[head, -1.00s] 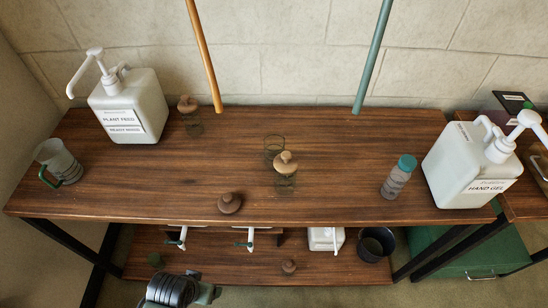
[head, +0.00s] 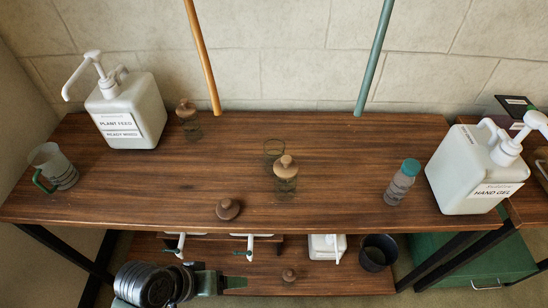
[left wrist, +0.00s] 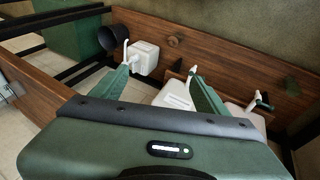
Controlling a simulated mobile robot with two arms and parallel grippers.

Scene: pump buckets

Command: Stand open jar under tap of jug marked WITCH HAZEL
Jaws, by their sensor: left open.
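An open glass jar (head: 274,148) stands on the table top, just behind a similar jar with a wooden lid (head: 285,176). Two white jugs with taps stand on the lower shelf; their taps (head: 177,246) and (head: 249,247) stick out below the table's front edge. They also show in the left wrist view, one at the middle (left wrist: 176,94) and one at the right (left wrist: 243,113). Their labels are hidden, so I cannot tell which says WITCH HAZEL. My left gripper (head: 232,283) is low at the lower shelf's front; its fingers (left wrist: 162,90) are apart and empty. My right gripper is out of view.
A wooden lid (head: 228,209) lies near the front edge. PLANT FEED (head: 122,112) and HAND GEL (head: 474,172) pump jugs, a mug (head: 54,167), a bottle (head: 402,182) and a lidded jar (head: 188,122) stand around. A dark bucket (head: 378,252) and another wooden lid (head: 289,275) are below.

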